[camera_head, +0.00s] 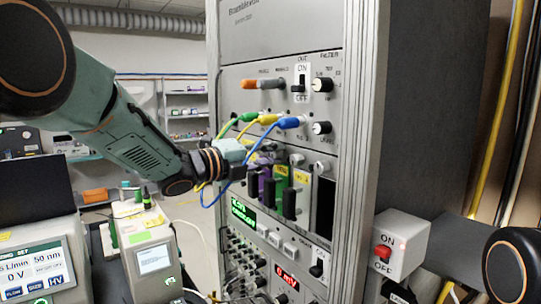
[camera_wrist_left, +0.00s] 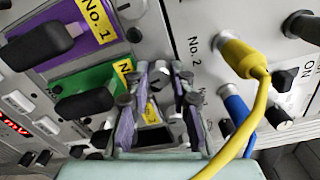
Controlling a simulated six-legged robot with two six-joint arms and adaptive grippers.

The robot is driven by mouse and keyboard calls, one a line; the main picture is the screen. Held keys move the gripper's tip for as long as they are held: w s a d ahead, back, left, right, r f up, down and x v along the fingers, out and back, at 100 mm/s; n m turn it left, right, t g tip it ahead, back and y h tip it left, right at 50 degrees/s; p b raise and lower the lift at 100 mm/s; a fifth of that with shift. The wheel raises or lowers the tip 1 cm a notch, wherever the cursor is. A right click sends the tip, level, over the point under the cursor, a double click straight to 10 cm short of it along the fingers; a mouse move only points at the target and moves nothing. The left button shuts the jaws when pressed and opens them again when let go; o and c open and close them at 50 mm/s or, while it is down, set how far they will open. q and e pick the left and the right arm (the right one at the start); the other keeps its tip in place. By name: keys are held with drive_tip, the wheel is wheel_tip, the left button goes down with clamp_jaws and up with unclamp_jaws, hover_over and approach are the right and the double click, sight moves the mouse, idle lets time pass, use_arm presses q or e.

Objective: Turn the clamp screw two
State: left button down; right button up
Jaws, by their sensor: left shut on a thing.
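My left gripper (camera_head: 258,158) reaches in from the left to the front of the rack, just above the module slots. In the left wrist view its fingers (camera_wrist_left: 158,82) are close together around a small part of the panel beside the green module (camera_wrist_left: 92,88). This part seems to be clamp screw two, but the fingers hide most of it. The green module has a black handle and a yellow label partly covered by a finger. The purple module No. 1 (camera_wrist_left: 70,38) sits beside it. My right gripper is out of view.
Green, yellow (camera_head: 268,119) and blue (camera_head: 288,122) plugs sit in the panel above; their cables hang close to my left gripper. A red ON/OFF switch box (camera_head: 402,243) is at the right. Instruments with screens (camera_head: 154,259) stand at the lower left.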

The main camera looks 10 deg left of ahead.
use_arm(q)
drive_tip(key=shift+m, duration=0.6)
drive_tip(key=c, duration=1.1)
unclamp_jaws()
drive_tip(key=shift+c, duration=0.2)
drive_tip(key=v, duration=1.1)
drive_tip(key=shift+s+a, duration=0.25)
drive_tip(key=shift+s, duration=0.1)
drive_tip(key=shift+s+a, duration=0.1)
